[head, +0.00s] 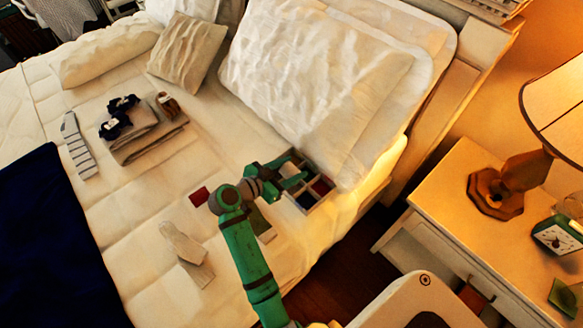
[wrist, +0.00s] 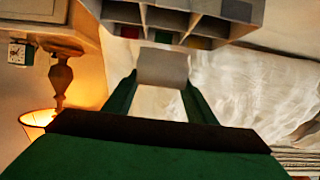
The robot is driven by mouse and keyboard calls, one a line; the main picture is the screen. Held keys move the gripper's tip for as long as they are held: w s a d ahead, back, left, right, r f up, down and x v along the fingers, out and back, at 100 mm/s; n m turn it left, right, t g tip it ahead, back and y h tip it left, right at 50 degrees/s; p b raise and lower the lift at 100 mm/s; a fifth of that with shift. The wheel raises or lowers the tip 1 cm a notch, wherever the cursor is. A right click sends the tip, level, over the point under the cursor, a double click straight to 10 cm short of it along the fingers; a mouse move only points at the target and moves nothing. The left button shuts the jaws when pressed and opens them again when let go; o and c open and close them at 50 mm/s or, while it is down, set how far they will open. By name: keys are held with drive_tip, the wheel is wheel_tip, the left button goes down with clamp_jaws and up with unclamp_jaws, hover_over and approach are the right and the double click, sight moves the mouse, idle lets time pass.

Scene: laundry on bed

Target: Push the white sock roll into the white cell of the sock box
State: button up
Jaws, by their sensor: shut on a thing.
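The sock box (head: 318,205) lies on the bed near its right edge, beside the big pillow. It is a pale box with several cells, and red and blue show in some of them. In the wrist view the box (wrist: 190,18) fills the top, with its divider walls just ahead of the fingers. My gripper (wrist: 160,78) is shut on the white sock roll (wrist: 162,66), which sits between the green fingertips close to the box. In the head view my gripper (head: 285,178) is over the box's left part and hides the roll. I cannot tell which cell is white.
A white sock (head: 183,242), a red patch (head: 199,196) and a grey striped sock (head: 78,147) lie on the bed. Folded clothes (head: 150,132) lie farther back. The pillow (head: 310,80) borders the box, and a nightstand (head: 465,215) with a lamp (head: 500,185) stands at right.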

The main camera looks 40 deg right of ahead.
drive_tip(key=shift+f, duration=1.9)
drive_tip(key=shift+f, duration=0.25)
drive_tip(key=shift+w+a+f, duration=0.1)
drive_tip(key=shift+a+f, duration=0.05)
drive_tip(key=shift+f, duration=0.1)
drive_tip(key=shift+s+d+f, duration=0.2)
drive_tip(key=shift+d, duration=0.05)
drive_tip(key=shift+w+a+f, duration=0.1)
drive_tip(key=shift+f, duration=0.7)
drive_tip(key=shift+r, duration=0.15)
